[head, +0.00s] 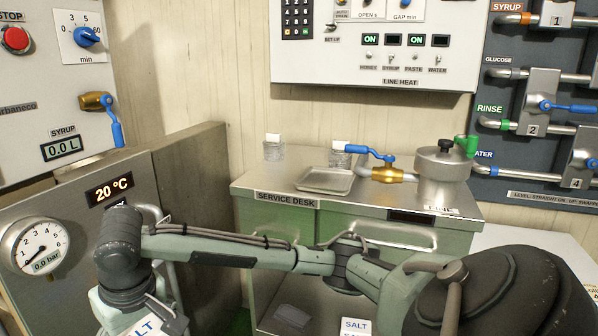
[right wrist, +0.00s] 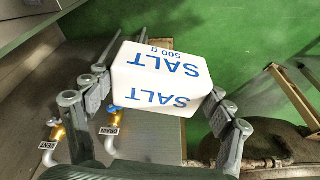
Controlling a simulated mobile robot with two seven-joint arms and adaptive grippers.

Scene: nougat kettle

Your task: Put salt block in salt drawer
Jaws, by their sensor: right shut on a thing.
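The salt block (right wrist: 160,75) is a white box with blue SALT 500 g lettering. In the right wrist view my right gripper (right wrist: 160,95) is shut on it, with fingers along both its sides. In the head view only part of the block (head: 148,326) shows at the bottom left edge, below my right arm's wrist. My left gripper is out of view.
A shallow metal tray (head: 325,180), two glass jars and a lidded metal pot (head: 443,165) stand on the desk. A gauge panel (head: 60,250) is beside my wrist at left. A white SALT card (head: 356,327) is low in front. Green floor (right wrist: 240,35) lies beyond the block.

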